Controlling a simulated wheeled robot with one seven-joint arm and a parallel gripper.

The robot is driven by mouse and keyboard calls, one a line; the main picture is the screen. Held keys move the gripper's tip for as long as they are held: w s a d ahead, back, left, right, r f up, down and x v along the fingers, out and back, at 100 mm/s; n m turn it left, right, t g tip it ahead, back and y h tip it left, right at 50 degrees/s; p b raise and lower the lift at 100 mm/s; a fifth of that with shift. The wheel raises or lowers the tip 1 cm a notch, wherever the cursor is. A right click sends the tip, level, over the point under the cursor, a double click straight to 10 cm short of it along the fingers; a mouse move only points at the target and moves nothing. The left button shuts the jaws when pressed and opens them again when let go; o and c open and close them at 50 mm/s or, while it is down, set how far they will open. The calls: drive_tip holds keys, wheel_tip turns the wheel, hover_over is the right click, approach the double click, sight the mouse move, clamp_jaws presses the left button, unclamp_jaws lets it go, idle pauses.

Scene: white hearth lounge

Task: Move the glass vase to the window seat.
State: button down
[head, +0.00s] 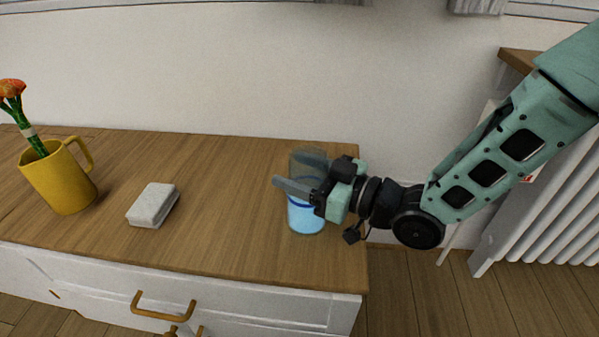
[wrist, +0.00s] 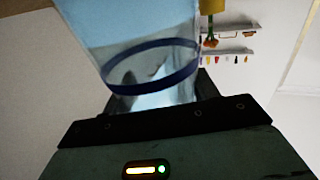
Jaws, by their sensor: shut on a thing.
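The glass vase (head: 306,220) is clear above and light blue below, with a dark blue band around it. It is upright at the right end of a wooden top (head: 235,240); I cannot tell whether its base touches the wood. My gripper (head: 300,188) reaches in from the right and is shut on the vase around its middle, hiding part of it. In the wrist view the vase (wrist: 135,65) fills the space ahead of the gripper, with its band showing. I cannot tell whether this wooden top is the window seat.
A yellow pitcher (head: 60,180) with orange flowers (head: 13,88) stands at the left of the top. A pale grey block (head: 153,205) lies between it and the vase. White drawers (head: 230,312) are below. A white radiator (head: 550,190) stands at the right.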

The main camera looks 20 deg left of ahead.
drive_tip(key=shift+c, duration=2.1)
unclamp_jaws()
drive_tip(key=shift+f, duration=0.1)
drive_tip(key=shift+r, duration=0.25)
drive_tip(key=s+d+p, duration=0.2)
drive_tip(key=d+p, duration=0.1)
drive_tip(key=d, duration=0.8)
drive_tip(key=shift+d, duration=0.4)
drive_tip(key=shift+w+f, duration=0.1)
drive_tip(key=shift+f, duration=0.05)
